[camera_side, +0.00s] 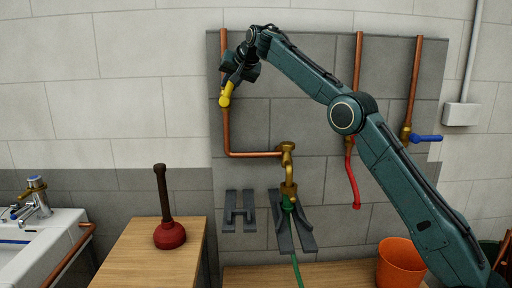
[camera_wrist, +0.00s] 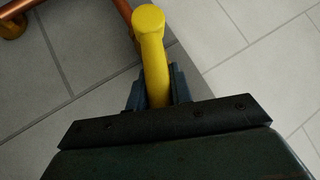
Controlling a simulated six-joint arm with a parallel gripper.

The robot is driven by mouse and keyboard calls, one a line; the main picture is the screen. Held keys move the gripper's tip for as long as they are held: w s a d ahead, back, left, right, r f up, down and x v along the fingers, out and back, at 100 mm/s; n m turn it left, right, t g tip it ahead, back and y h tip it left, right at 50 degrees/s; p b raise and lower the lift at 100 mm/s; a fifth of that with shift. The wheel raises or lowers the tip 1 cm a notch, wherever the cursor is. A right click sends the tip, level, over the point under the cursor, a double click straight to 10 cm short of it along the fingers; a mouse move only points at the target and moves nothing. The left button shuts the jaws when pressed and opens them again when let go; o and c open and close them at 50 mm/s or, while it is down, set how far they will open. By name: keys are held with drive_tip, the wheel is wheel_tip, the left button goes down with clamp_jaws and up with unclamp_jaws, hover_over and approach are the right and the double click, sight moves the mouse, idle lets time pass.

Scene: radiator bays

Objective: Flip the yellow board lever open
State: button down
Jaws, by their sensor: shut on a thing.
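The yellow lever (camera_side: 226,93) is on the left copper pipe on the grey wall board, slanting up and to the right from the pipe. My gripper (camera_side: 235,78) is at its upper end and shut on it. In the wrist view the yellow lever (camera_wrist: 152,55) runs out from between the dark jaws (camera_wrist: 156,90), its rounded end toward the top. The valve body behind the lever is mostly hidden in the side view.
A red lever (camera_side: 353,180) hangs down on the middle pipe. A blue lever (camera_side: 427,138) lies level on the right pipe. A brass tap (camera_side: 288,165) with a green hose is below. A plunger (camera_side: 169,232) and an orange bucket (camera_side: 400,262) stand lower down.

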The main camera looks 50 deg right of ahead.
drive_tip(key=c, duration=1.3)
unclamp_jaws()
drive_tip(key=shift+o, duration=0.2)
drive_tip(key=shift+s, duration=0.1)
drive_tip(key=v, duration=1.3)
drive_tip(key=shift+s+r, duration=0.2)
drive_tip(key=shift+r, duration=0.05)
